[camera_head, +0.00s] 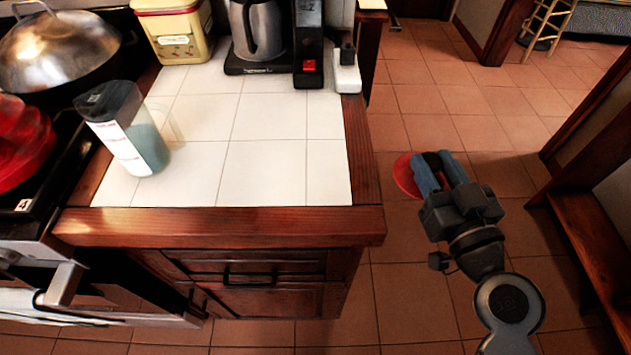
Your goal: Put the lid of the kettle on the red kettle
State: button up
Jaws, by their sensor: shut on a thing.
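The lid (404,176) is a round red disc with a dark knob. My gripper (436,167) is shut on the lid, its two blue fingers on either side of the dark knob. It holds the lid above the tiled floor, to the right of the counter's end. The red kettle (22,145) is at the left edge, on the dark stove. Only part of the kettle shows; the rest is cut off by the frame.
A measuring jug (128,130) stands on the white tiled counter (275,170) near the stove. A coffee maker (262,35) and a yellow tin (176,30) stand at the back. A domed metal lid (58,45) covers a pan on the stove. The counter's middle is clear.

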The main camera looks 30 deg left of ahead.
jog(key=s+a+r+n+g+y, duration=0.4)
jog(key=s+a+r+g, duration=0.1)
jog(key=a+r, duration=0.3)
jog(key=shift+s+r+n+g, duration=0.3)
jog(key=shift+s+r+g, duration=0.1)
jog(key=shift+s, duration=0.4)
jog(key=shift+a+f, duration=0.1)
jog(key=s+a+f, duration=0.1)
jog(key=a+f, duration=0.1)
jog(key=a, duration=0.1)
jog(key=s+a+f+p, duration=0.1)
jog(key=s+a+f, duration=0.1)
jog(key=a, duration=0.2)
jog(key=s+a+f+p, duration=0.1)
jog(key=a+f, duration=0.2)
jog(key=shift+s+a, duration=0.2)
jog(key=shift+a, duration=0.1)
jog(key=shift+f, duration=1.75)
jog(key=shift+f+b, duration=0.25)
jog(key=shift+b, duration=0.35)
jog(key=o, duration=1.1)
jog(key=shift+c, duration=0.2)
jog(key=shift+r+p, duration=0.25)
jog(key=shift+p, duration=0.6)
